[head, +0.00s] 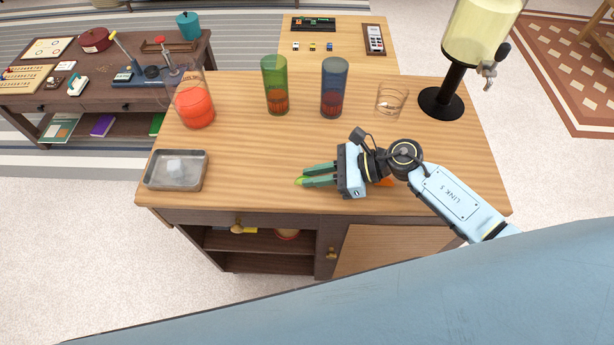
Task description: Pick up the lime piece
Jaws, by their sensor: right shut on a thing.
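The lime piece (299,181) is a small bright green bit at the fingertips of my right gripper (306,177). The gripper's dark green fingers are closed on it and hide part of it. The gripper is low over the front middle of the wooden bar top (250,185); I cannot tell whether the lime touches the wood. An orange thing (386,182) shows partly behind my right wrist. My left gripper is not in view.
A grey tray (150,183) with a pale ice-like lump lies at the left. A pitcher of red-orange liquid (196,106), a green glass (274,80), a blue glass (334,85), a clear glass (391,99) and a drink dispenser (455,75) stand along the back. The front left centre is clear.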

